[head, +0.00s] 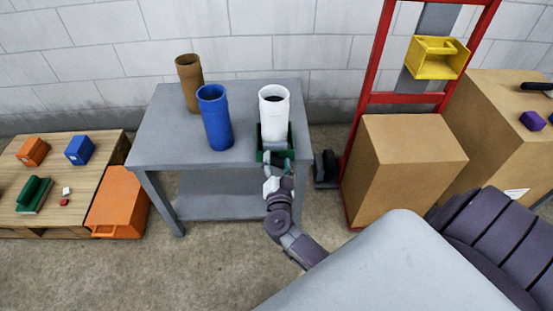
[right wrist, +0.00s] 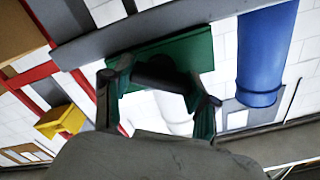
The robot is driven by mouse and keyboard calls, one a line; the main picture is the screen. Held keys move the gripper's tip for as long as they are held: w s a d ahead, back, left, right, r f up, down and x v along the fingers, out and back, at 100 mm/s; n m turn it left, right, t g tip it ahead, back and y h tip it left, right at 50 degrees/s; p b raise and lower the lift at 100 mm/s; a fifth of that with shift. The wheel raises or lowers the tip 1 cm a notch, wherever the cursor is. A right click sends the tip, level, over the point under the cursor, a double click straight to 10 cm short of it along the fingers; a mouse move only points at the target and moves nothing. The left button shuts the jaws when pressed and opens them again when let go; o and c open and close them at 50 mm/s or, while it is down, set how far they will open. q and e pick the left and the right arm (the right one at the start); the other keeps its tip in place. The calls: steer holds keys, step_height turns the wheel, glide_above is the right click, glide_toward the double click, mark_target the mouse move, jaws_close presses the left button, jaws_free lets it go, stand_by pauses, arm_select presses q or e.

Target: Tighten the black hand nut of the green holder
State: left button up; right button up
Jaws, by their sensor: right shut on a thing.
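The green holder (head: 259,142) stands at the right end of the grey table, with a white pipe (head: 272,110) upright in it. In the right wrist view the green holder (right wrist: 188,50) is behind my fingers. My right gripper (head: 278,163) is at the holder's near side. In the right wrist view the right gripper's (right wrist: 160,92) two fingers stand on either side of the black hand nut (right wrist: 158,74), shut on it. The nut is hard to make out in the head view, behind the gripper. My left gripper is not in view.
A blue pipe (head: 215,117) and a brown pipe (head: 189,82) stand on the grey table (head: 155,137), left of the holder. A red hand truck (head: 362,99) with a cardboard box (head: 386,178) is to the right. An orange case (head: 118,205) is at left.

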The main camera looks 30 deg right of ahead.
steer(key=m, duration=0.3)
steer(key=shift+s+f, duration=0.1)
steer(key=shift+f, duration=0.05)
steer(key=m, duration=0.2)
steer(key=shift+f+m, duration=0.1)
steer(key=shift+m, duration=0.2)
steer(key=m, duration=0.3)
steer(key=shift+b, duration=0.35)
steer(key=shift+f+m, duration=0.1)
steer(key=shift+m, duration=1)
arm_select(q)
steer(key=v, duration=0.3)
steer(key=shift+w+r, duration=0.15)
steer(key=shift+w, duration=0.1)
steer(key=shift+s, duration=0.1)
